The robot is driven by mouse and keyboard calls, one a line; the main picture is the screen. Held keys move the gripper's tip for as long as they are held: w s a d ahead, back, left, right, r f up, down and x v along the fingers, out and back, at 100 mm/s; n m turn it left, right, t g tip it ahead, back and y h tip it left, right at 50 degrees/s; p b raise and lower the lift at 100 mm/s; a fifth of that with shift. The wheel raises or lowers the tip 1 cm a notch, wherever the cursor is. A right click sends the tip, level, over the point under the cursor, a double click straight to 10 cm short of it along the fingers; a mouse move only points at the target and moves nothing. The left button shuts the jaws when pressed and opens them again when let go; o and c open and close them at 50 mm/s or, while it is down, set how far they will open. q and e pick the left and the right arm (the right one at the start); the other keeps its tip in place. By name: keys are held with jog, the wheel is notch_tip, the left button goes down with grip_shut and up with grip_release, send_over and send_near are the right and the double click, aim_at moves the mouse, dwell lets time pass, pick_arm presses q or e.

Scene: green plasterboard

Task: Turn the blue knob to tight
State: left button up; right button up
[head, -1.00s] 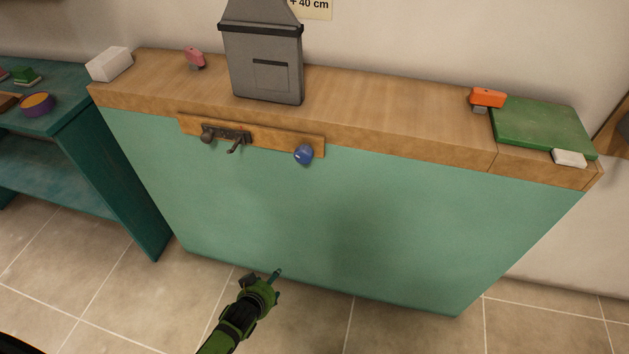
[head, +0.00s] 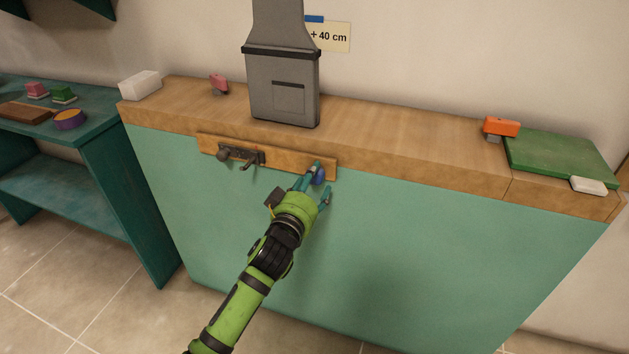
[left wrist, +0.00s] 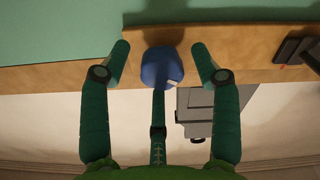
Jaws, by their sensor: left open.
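The blue knob (head: 318,176) sits on the right end of a wooden strip (head: 222,140) on the front of the counter. It is partly hidden in the head view by my left gripper (head: 321,182). In the left wrist view the blue knob (left wrist: 162,68) lies between the spread fingers of my left gripper (left wrist: 161,62). There are gaps on both sides, and a third finger lies below it. The gripper is open and not closed on the knob. No tight marking can be read. My right gripper is not in view.
A dark latch with a handle (head: 241,156) is on the same strip, left of the knob. A grey hood-shaped box (head: 284,95) stands on the counter above. An orange-handled tool (head: 501,126) and green board (head: 562,158) lie at the right. The green front panel (head: 420,250) is clear.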

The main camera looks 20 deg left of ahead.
pick_arm(q)
jog(key=shift+w, duration=0.6)
jog(key=shift+c, duration=0.4)
jog(key=c, duration=1.1)
jog(key=shift+s+f, duration=0.1)
